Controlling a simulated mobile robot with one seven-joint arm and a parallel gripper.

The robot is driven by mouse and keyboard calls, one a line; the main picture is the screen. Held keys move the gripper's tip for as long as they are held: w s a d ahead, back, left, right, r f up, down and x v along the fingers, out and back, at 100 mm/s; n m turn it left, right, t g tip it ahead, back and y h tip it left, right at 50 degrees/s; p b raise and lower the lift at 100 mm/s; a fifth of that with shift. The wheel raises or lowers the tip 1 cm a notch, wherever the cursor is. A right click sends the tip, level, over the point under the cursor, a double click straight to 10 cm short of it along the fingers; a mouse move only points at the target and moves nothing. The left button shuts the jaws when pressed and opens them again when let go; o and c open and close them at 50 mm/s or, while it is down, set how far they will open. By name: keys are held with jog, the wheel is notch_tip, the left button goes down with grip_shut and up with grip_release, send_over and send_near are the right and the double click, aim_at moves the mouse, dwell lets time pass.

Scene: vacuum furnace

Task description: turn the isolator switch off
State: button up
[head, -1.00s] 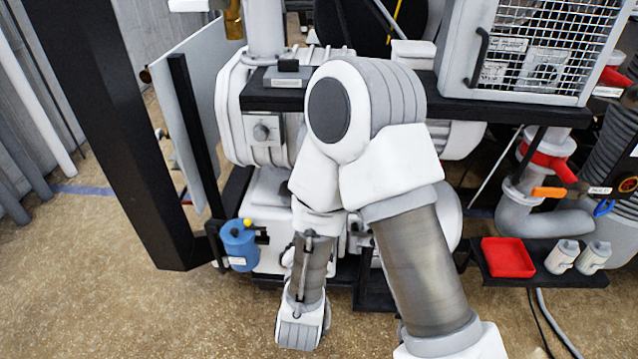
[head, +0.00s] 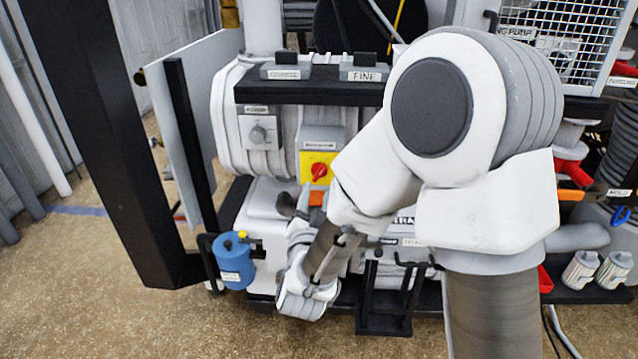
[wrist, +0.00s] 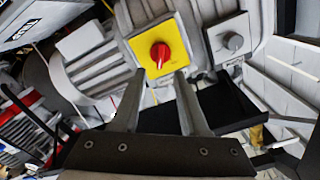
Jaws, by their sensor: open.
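The isolator switch is a red rotary knob (head: 319,172) on a yellow plate (head: 309,159), mounted on the front of the grey machine in the head view. In the wrist view the red knob (wrist: 160,54) sits on its yellow plate (wrist: 176,68) at upper centre, with a pale mark on its face. My gripper (wrist: 159,78) is open and empty. Its two fingers point toward the plate, one on either side of the knob's line. The fingertips look short of the knob, but the exact gap cannot be told. In the head view my forearm and wrist stand just below the switch.
A grey box with a round knob (head: 259,133) is left of the switch. A black shelf (head: 310,94) with labelled boxes juts out above it. A blue canister (head: 233,262) hangs at lower left. A black upright post (head: 100,130) stands at far left.

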aim_at(320, 174)
jog(key=w, duration=0.7)
jog(key=shift+d, duration=0.15)
grip_shut()
